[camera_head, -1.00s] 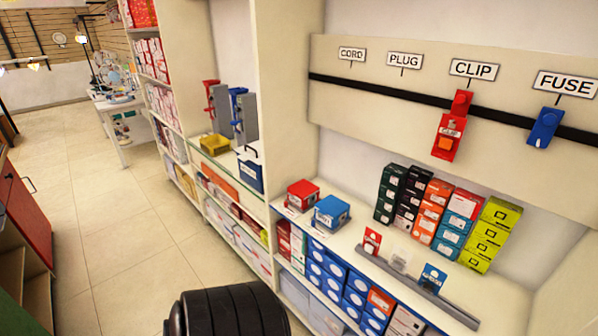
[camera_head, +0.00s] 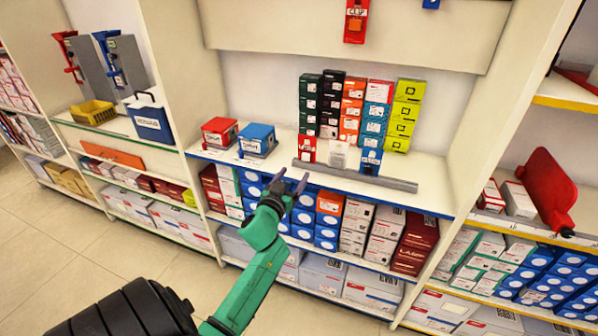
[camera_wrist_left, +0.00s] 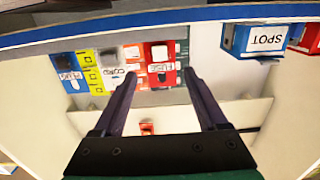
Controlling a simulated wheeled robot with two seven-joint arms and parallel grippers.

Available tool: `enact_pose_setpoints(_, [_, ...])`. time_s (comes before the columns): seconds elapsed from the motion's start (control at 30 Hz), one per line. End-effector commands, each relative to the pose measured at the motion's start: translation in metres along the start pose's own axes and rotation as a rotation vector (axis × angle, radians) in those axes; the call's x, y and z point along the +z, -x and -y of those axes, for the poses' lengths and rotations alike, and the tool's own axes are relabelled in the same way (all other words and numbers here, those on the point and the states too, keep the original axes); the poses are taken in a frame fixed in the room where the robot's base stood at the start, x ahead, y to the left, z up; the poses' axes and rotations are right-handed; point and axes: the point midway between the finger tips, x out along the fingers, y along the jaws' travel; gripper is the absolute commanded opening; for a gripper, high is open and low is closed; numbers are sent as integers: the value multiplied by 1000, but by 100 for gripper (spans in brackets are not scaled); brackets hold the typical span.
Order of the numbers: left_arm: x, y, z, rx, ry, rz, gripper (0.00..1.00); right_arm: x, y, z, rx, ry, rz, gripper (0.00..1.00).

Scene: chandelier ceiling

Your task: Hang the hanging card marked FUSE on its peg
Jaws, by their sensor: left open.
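My left gripper (camera_head: 288,183) is open and empty, in front of the shelf edge, left of the cards. It also shows in the left wrist view (camera_wrist_left: 158,78).
Stacked coloured boxes (camera_head: 372,110) stand behind the rail. A red box (camera_head: 220,131) and a blue box (camera_head: 257,140) sit left on the shelf. A red CLIP card (camera_head: 355,20) hangs on the board (camera_head: 280,28) above. A side panel (camera_head: 478,130) bounds the bay at right.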

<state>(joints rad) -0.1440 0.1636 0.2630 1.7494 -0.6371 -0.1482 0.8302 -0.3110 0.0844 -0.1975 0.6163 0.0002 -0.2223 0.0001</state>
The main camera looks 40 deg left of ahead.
Motion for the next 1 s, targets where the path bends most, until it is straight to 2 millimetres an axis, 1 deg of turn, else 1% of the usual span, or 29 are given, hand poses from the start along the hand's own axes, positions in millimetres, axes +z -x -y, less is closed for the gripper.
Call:
enact_pose_setpoints(0.03, [2,-7,0,-1,-3,-1,75,-1,-5,1,-1,1,-2,58])
enact_pose_setpoints(0.3, [3,-48,0,0,-2,0,75,-10,-22,6,-7,1,-19,58])
enact_pose_setpoints(0.6, [4,-91,0,-1,0,1,75,-10,-38,6,-8,1,-21,58])
enact_pose_setpoints(0.7, [3,-100,0,-1,-1,2,75,-10,-41,6,-7,1,-21,58])
enact_pose_setpoints(0.8, [2,-105,0,-1,-1,3,75,-9,-42,5,-6,1,-20,58])
enact_pose_setpoints(1.0, [1,-106,0,-1,-2,3,75,-9,-42,3,-3,1,-19,58])
